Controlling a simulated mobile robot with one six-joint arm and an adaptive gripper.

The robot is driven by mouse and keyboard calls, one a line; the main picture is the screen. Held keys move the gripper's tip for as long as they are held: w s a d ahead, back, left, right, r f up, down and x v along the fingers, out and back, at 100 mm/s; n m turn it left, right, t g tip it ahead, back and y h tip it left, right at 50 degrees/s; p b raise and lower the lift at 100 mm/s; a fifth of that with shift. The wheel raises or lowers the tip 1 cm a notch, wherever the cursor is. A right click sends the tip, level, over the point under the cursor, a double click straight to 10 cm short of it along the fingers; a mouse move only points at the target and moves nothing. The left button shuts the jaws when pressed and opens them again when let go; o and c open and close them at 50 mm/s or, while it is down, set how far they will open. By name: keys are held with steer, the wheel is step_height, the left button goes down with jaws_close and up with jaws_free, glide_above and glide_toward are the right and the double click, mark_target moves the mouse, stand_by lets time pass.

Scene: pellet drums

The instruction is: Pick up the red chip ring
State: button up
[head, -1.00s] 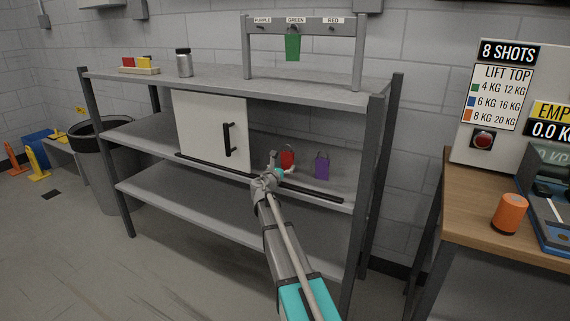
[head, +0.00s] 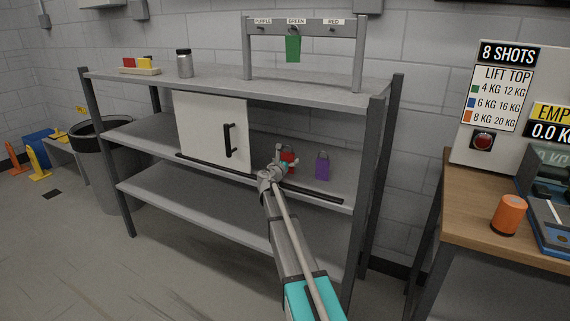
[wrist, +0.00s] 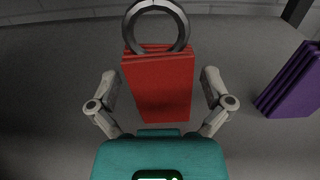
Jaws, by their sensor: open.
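The red chip ring (wrist: 160,85), a stack of red chips on a dark ring, stands upright on the middle shelf (head: 220,172). In the wrist view it sits centred ahead of my gripper (wrist: 160,92), with one finger out to each side and gaps between. My gripper is open and holds nothing. In the head view my gripper (head: 285,165) is in front of the red chip ring (head: 289,157) and hides part of it. The purple chip ring (head: 322,167) stands just to the right; it also shows in the wrist view (wrist: 295,84).
A white sliding door (head: 211,130) with a black handle is left of the rings. A dark rail (head: 315,195) runs along the shelf's front edge. The green chip ring (head: 293,48) hangs on a rack above. A wooden bench (head: 465,215) stands right.

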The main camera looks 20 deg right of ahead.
steer(key=shift+w+d, duration=0.2)
stand_by(0.5)
steer(key=c, duration=1)
steer(key=shift+r, duration=0.1)
